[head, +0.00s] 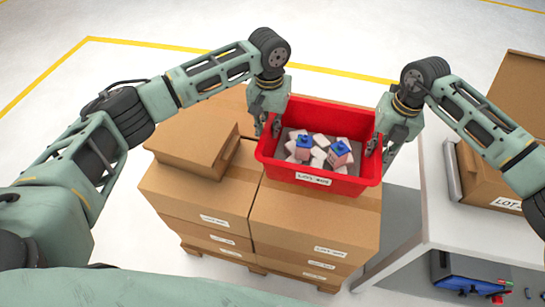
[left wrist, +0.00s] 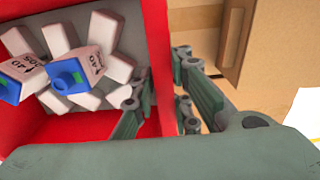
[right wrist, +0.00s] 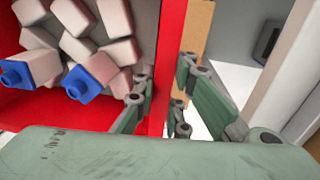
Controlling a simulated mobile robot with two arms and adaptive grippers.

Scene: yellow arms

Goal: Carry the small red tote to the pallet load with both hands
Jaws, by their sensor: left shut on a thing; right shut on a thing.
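The red tote (head: 274,163) is at the centre of the head view, over the right part of the stacked cartons of the pallet load (head: 312,212). It holds several pale bottles, some with blue caps. My left gripper (head: 267,128) is shut on its left wall, one finger inside and one outside; the wall also shows in the left wrist view (left wrist: 158,60). My right gripper (head: 380,148) is shut on its right wall, seen in the right wrist view (right wrist: 172,50). I cannot tell whether the tote's bottom touches the cartons.
A smaller carton (head: 192,145) lies on the load left of the tote. A white table (head: 440,205) stands at the right with an open carton (head: 485,185). A blue case (head: 460,275) is below it. The floor at left, with yellow lines (head: 40,88), is clear.

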